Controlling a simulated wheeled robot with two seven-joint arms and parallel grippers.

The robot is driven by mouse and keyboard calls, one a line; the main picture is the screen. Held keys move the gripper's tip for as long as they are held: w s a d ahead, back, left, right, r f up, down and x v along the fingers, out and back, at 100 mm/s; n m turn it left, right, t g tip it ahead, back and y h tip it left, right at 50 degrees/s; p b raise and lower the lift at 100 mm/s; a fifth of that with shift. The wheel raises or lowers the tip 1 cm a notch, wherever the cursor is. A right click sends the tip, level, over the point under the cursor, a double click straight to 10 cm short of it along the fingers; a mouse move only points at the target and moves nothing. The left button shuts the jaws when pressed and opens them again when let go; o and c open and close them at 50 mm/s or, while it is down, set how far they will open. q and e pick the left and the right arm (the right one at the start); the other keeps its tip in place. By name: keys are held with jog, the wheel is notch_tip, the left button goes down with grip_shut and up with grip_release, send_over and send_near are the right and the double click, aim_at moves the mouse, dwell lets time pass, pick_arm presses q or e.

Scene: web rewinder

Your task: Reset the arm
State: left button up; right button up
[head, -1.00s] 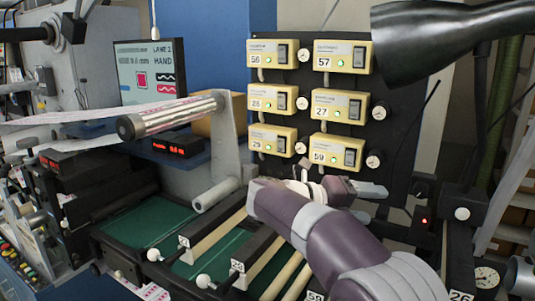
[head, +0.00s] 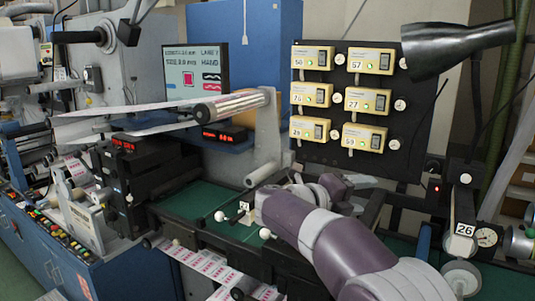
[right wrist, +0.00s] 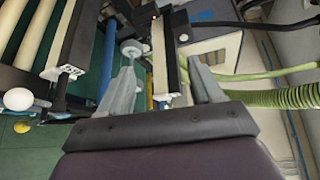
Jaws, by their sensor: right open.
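My right arm, purple and grey, comes in from the lower right of the head view. Its gripper (head: 358,182) is over the green bed of the web rewinder, below the panel of switch boxes. In the right wrist view my right gripper (right wrist: 163,78) has its two grey fingers apart. Nothing is held between them; a pale bar and a dark strip show beyond the gap. In the head view the arm's own wrist partly hides the fingers. My left gripper is not in view.
A black panel (head: 335,152) carries several yellow switch boxes. A black lamp-like hood (head: 450,50) hangs at upper right. A metal roller (head: 230,105) with white web stands left, near a screen (head: 195,75). White-knobbed levers (head: 220,216) rise by the green bed (head: 190,200). Green hoses (right wrist: 275,97) run beside the gripper.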

jog(key=w+a+f+n+t+y, duration=0.4)
jog(key=w+a+n+t+y, duration=0.35)
jog(key=n, duration=0.45)
jog(key=s+a+f+n+g+y+b, duration=0.1)
jog(key=s+a+f+n+g+y, duration=0.2)
jog(key=f+n, duration=0.4)
jog(key=s+a+f+n+y+b, duration=0.2)
jog(key=s+f+n+y, duration=0.1)
jog(key=f+n+y, duration=0.4)
jog(key=s+d+f+n+g+h+b, duration=0.1)
jog(key=s+f+n+g, duration=0.15)
jog(key=s+f, duration=0.35)
jog(key=s+d+f+n+g+h+b, duration=0.1)
jog(key=s+d+f+n+g, duration=0.1)
jog(key=s+f+g, duration=0.4)
pick_arm(q)
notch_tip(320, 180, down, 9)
jog(key=b, duration=0.3)
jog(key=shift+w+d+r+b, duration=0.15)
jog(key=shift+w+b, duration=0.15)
jog(key=shift+b, duration=0.05)
pick_arm(e)
jog(key=s+d+f+n+g, duration=0.1)
jog(key=s+d+f, duration=0.3)
jog(key=s, duration=0.4)
jog(key=s+d+f+n+g+h, duration=0.1)
jog(key=s+d+f, duration=0.4)
jog(key=s, duration=0.3)
jog(key=shift+d, duration=0.2)
jog(key=shift+h, duration=0.25)
